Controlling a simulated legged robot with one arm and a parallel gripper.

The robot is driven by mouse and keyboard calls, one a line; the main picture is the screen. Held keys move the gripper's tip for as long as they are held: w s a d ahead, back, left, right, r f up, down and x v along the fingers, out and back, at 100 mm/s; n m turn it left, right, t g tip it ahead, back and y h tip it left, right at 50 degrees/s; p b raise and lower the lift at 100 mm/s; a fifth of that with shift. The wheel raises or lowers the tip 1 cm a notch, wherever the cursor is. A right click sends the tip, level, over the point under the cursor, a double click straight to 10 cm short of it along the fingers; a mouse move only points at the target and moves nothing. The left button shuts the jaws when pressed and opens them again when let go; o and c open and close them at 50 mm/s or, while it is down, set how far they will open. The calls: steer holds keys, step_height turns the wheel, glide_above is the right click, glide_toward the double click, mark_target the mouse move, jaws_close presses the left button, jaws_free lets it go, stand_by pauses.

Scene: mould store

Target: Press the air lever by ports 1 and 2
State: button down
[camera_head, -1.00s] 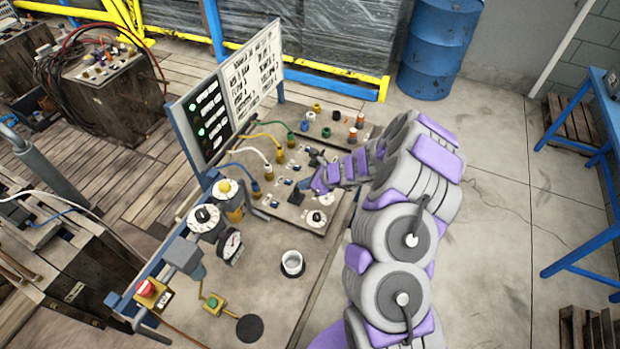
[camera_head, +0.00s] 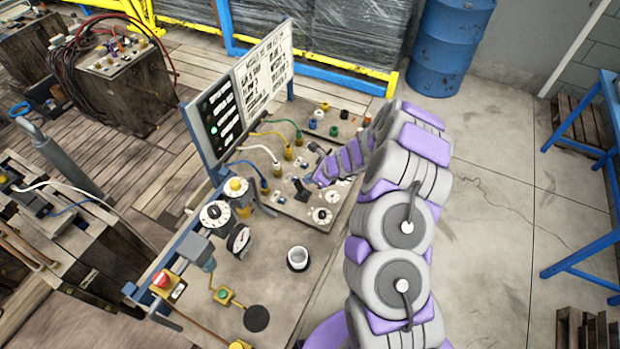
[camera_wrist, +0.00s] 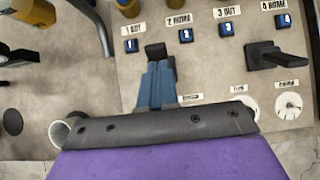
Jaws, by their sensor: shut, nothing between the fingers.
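The air lever by ports 1 and 2 is a black handle (camera_wrist: 155,50), seen in the wrist view just below the labels "1 OUT" and "2 HOME". In the head view it stands as a small black shape (camera_head: 302,191) on the grey panel. My gripper (camera_wrist: 157,70) is shut and empty. Its blue-grey fingertips overlap the lower part of this lever in the wrist view; I cannot tell whether they touch it. In the head view my gripper (camera_head: 318,180) is just right of the lever. Blue port 1 (camera_wrist: 131,46) and port 2 (camera_wrist: 186,36) are uncovered.
A second black lever (camera_wrist: 277,57) stands to the right, below ports 3 and 4. White dials (camera_wrist: 288,105) lie nearer my wrist. Hoses run near the ports.

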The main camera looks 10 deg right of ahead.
steer(key=p+v, duration=0.2)
steer(key=v, duration=1.1)
steer(key=shift+w+r, duration=0.25)
steer(key=shift+r, duration=0.05)
